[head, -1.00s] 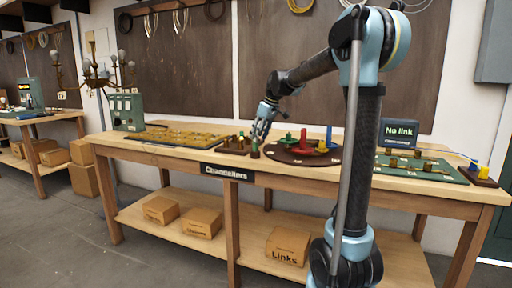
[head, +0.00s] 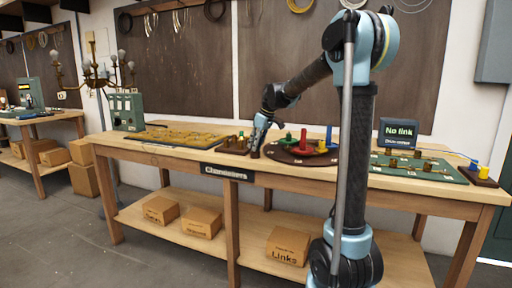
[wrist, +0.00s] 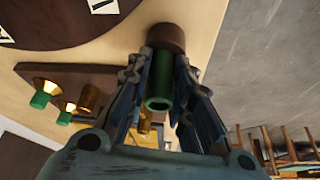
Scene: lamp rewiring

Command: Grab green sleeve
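A green sleeve (wrist: 160,78), a hollow tube, stands between the fingers of my gripper (wrist: 162,70) in the wrist view. Its open end faces the wrist camera. Its far end meets a round brown base (wrist: 166,38) at the table's front edge. The fingertips lie close along both sides of the sleeve and appear closed on it. In the head view my gripper (head: 254,151) points down over this spot and hides the sleeve.
A brown rack (head: 233,146) with small brass and green parts stands just left of my gripper. A dark round board (head: 292,160) with coloured pieces lies to the right. The table's front edge (head: 178,154) is close. A green mat (head: 400,172) lies farther right.

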